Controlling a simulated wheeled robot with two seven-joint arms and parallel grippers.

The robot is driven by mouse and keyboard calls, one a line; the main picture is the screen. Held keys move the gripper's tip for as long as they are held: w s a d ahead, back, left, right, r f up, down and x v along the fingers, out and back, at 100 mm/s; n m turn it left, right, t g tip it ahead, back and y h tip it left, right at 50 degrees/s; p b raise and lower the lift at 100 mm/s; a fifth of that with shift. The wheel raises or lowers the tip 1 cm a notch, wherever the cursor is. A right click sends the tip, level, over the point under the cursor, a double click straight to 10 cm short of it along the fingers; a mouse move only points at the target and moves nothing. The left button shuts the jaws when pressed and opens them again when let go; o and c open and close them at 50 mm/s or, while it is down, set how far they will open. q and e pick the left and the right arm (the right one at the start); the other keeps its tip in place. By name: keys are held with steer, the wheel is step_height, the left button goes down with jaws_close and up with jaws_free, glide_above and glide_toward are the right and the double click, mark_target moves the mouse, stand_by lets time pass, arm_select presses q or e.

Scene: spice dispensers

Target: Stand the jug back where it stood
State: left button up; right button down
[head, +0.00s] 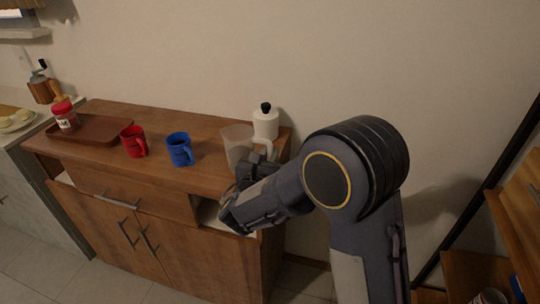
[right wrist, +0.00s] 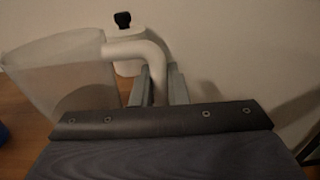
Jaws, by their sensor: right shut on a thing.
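The jug (head: 236,141) is a translucent pale vessel with a white handle, near the right end of the wooden sideboard top. In the right wrist view the jug (right wrist: 62,75) fills the left side and looks slightly tilted. My right gripper (right wrist: 158,85) is shut on its handle, with one finger on each side. In the head view the right gripper is partly hidden by my own wrist, so the gap between the jug's base and the sideboard cannot be told. My left gripper is not in view.
A white canister (head: 265,122) with a black knob stands just behind the jug. A blue mug (head: 179,150) and a red mug (head: 133,142) stand to its left. Further left is a brown tray (head: 100,133) with a red-lidded jar (head: 65,120). The sideboard top (head: 207,165) is bare between blue mug and jug.

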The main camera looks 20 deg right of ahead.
steer(key=shift+f, duration=0.15)
steer(key=c, duration=1.4)
jaws_free()
steer(key=shift+c, duration=0.2)
